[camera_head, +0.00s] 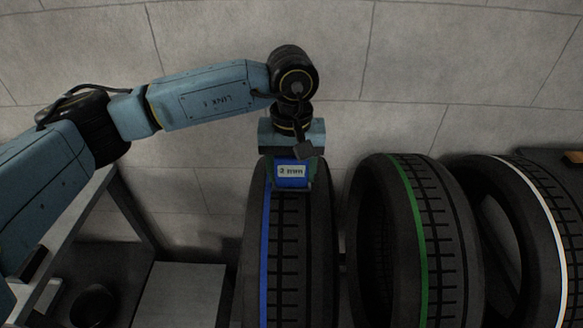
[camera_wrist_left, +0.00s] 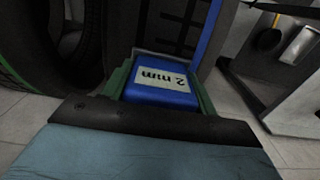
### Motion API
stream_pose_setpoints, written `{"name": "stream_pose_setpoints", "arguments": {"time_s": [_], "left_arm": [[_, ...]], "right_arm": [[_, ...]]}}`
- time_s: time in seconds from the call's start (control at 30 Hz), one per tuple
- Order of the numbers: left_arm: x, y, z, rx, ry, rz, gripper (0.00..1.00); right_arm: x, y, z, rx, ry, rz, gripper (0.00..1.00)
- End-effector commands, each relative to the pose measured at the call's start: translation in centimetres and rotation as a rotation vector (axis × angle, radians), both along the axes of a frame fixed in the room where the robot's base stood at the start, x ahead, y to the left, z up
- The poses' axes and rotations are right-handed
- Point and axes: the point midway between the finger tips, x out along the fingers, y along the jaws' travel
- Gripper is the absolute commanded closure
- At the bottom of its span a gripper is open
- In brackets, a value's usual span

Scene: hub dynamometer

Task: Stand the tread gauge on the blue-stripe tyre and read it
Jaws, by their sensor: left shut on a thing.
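The tread gauge (camera_head: 291,171) is a blue block with a white readout label. It is upright over the top of the blue-stripe tyre (camera_head: 285,260), on the tread just right of the blue line, and appears to rest on it. My left gripper (camera_head: 292,162) is shut on the gauge from above. In the left wrist view the gauge (camera_wrist_left: 162,84) sits between the green fingers of the gripper (camera_wrist_left: 163,92), and its label appears to read 2 mm. The tyre (camera_wrist_left: 172,25) shows behind it. The gauge's contact with the tread is hidden. My right gripper is out of view.
A green-stripe tyre (camera_head: 440,240) and a white-stripe tyre (camera_head: 525,230) stand to the right of the blue-stripe tyre. A tiled grey wall is behind.

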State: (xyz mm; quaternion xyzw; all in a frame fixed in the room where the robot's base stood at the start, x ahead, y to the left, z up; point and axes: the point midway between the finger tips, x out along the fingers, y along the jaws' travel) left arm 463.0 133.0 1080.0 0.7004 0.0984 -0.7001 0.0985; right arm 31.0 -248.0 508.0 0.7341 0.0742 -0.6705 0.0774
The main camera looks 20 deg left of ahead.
Motion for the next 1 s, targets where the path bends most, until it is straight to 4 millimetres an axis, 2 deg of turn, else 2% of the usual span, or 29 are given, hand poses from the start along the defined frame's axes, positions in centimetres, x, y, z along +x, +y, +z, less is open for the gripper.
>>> {"name": "stream_pose_setpoints", "arguments": {"time_s": [0.8,1.0], "left_arm": [[0.0,0.0,0.01,0.0,0.0,0.0,0.67],[0.03,-0.01,0.95,-0.001,-0.001,0.0,0.67]], "right_arm": [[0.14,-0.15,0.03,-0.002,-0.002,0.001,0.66],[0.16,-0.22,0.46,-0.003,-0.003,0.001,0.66]]}}
